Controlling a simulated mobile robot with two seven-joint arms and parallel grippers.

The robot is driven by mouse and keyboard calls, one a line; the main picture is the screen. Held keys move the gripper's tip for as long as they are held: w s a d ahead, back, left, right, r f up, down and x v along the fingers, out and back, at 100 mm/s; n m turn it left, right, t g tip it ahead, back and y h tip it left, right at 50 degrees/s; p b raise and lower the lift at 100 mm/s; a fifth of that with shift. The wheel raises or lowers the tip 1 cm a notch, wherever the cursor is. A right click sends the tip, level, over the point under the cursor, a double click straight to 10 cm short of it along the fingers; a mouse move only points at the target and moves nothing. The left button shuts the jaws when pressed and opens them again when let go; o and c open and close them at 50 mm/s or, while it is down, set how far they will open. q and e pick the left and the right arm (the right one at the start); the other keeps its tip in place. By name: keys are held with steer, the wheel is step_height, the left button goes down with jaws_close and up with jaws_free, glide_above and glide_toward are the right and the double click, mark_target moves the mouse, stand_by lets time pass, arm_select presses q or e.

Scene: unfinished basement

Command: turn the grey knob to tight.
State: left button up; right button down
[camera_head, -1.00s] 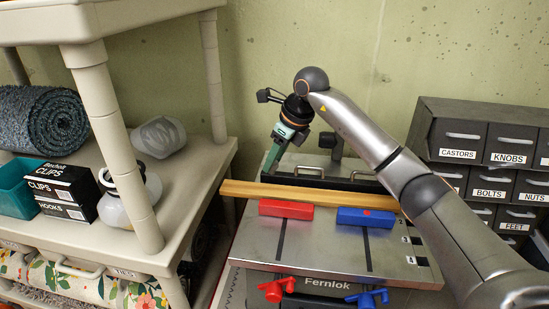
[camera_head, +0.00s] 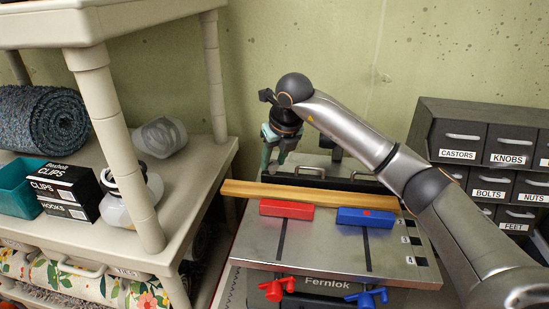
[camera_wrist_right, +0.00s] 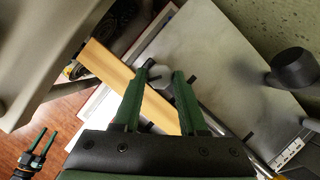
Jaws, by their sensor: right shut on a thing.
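The grey knob (camera_wrist_right: 160,76) shows in the right wrist view as a small rounded piece beyond the wooden board. My right gripper (camera_wrist_right: 163,74) has its two green fingers on either side of the knob and is shut on it. In the head view this gripper (camera_head: 273,159) points down behind the back left part of the workbench, and the knob there is largely hidden by the fingers. No tight marking can be read. My left gripper (camera_wrist_right: 43,140) shows at the lower left of the right wrist view, well away, its fingers apart and empty.
A wooden board (camera_head: 330,196) lies across the metal workbench (camera_head: 325,250), behind a red jaw (camera_head: 286,209) and a blue jaw (camera_head: 366,217). A red handle (camera_head: 276,288) and a blue handle (camera_head: 367,297) are at the front. Shelving (camera_head: 128,165) stands left, drawers (camera_head: 485,160) right.

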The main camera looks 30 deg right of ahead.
steer(key=m, duration=0.2)
steer(key=m+h, duration=0.1)
steer(key=shift+a+m, duration=0.2)
steer(key=shift+m, duration=0.2)
steer(key=m+h, duration=0.1)
steer(key=m, duration=0.2)
steer(key=shift+w+a+m+g+h, duration=0.1)
steer(key=shift+m+g+h, duration=0.2)
steer(key=shift+g+h, duration=0.1)
steer(key=m+h, duration=0.1)
steer(key=m, duration=0.2)
steer(key=shift+w+r+m+g, duration=0.1)
steer(key=shift+m+g, duration=0.2)
steer(key=shift+g, duration=0.1)
steer(key=shift+m+g, duration=0.6)
steer(key=shift+m, duration=0.8)
steer(key=shift+h, duration=0.3)
steer(key=shift+w, duration=0.1)
steer(key=shift+c, duration=2.3)
jaws_free()
steer(key=shift+a, duration=0.1)
steer(key=v, duration=1.2)
steer(key=shift+r, duration=0.2)
